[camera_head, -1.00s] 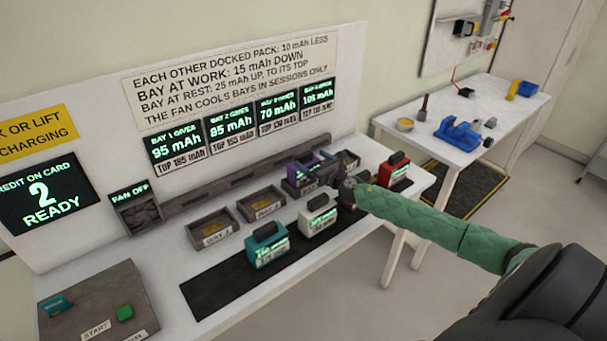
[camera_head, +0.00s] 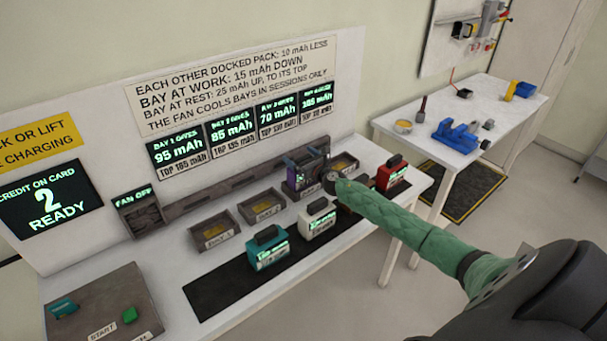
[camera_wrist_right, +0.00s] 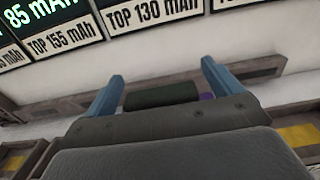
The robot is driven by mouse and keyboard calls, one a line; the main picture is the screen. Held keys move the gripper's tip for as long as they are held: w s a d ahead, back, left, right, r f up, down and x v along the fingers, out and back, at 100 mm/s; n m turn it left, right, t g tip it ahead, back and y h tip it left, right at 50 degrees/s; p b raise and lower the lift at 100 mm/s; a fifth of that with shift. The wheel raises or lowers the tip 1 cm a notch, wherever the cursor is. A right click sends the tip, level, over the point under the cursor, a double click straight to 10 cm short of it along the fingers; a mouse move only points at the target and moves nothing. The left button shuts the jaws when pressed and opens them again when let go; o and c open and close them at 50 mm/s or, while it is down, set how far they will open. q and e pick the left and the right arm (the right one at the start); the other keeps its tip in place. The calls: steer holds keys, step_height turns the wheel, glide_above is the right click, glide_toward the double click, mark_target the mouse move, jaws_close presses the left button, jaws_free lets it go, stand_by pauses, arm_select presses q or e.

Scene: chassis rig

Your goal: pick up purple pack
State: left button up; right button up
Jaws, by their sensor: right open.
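The purple pack (camera_head: 299,180) sits in the third bay from the left on the bench, partly hidden by my right gripper (camera_head: 308,160). My right gripper is open at the top of the pack. In the right wrist view its two blue fingers (camera_wrist_right: 162,72) stand on either side of the pack's dark handle (camera_wrist_right: 160,95). A small bit of the purple pack (camera_wrist_right: 207,98) shows beside the handle. I cannot tell whether the fingers touch the handle. My left gripper is not in view.
Teal (camera_head: 268,250), white (camera_head: 317,222) and red (camera_head: 391,174) packs stand in front of and right of the bays. Bay 1 (camera_head: 213,236), bay 2 (camera_head: 262,209) and the rightmost bay (camera_head: 344,163) look empty. A charging panel (camera_head: 90,215) stands behind.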

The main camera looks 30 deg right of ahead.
steer(key=shift+c, duration=0.2)
steer(key=c, duration=1.8)
steer(key=shift+r, duration=0.2)
